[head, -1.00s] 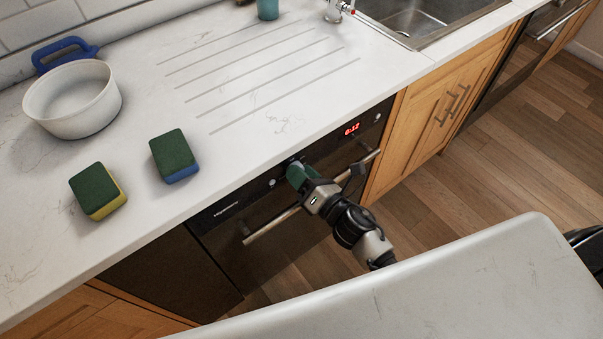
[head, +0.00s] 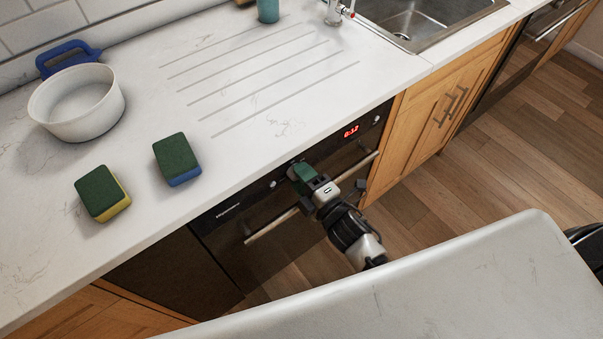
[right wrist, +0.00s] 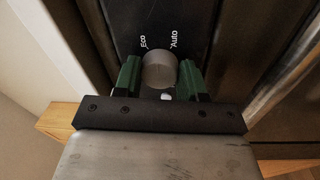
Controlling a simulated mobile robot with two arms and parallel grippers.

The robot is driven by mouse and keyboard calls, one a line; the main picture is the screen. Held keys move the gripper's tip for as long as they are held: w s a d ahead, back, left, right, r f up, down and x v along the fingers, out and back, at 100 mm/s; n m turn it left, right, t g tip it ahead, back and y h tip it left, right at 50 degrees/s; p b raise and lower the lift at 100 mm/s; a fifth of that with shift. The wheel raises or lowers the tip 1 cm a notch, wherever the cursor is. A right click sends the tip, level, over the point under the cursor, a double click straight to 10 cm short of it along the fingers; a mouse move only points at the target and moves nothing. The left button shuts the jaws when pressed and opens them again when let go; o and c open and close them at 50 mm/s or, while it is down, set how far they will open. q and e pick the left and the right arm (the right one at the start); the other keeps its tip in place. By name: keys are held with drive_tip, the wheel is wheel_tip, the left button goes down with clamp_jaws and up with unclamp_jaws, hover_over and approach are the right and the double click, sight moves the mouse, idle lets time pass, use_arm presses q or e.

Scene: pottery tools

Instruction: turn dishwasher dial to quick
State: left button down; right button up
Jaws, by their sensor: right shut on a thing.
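The dishwasher (head: 270,232) is a dark front below the worktop, with a control strip along its top and a red lit display (head: 351,131). In the right wrist view the round grey dial (right wrist: 159,70) sits on the black panel, with "Eco" at its upper left and "Auto" at its upper right. No "quick" label can be read, and I cannot tell where the dial points. My right gripper (head: 297,172) is at the control strip. Its green fingers (right wrist: 160,78) are on both sides of the dial, shut on it. My left gripper is not in view.
The dishwasher's bar handle (head: 270,226) runs just below my right gripper. On the worktop (head: 120,240) are two green-topped sponges (head: 102,193) (head: 177,158) and a white pot (head: 77,102). A sink (head: 415,22) is at the back right. A pale surface (head: 430,285) fills the lower right.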

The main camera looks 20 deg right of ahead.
drive_tip(key=shift+s+a+m+h+p, duration=0.1)
drive_tip(key=shift+m+h+p, duration=0.25)
drive_tip(key=shift+m+p, duration=2.8)
drive_tip(key=shift+a+m+h+p, duration=0.1)
drive_tip(key=shift+m+h, duration=0.25)
drive_tip(key=shift+m, duration=5.7)
drive_tip(key=o, duration=0.9)
drive_tip(key=b+v, duration=0.1)
drive_tip(key=v, duration=0.9)
drive_tip(key=shift+s+d+r, duration=0.1)
drive_tip(key=shift+s+d, duration=0.1)
drive_tip(key=shift+s, duration=0.2)
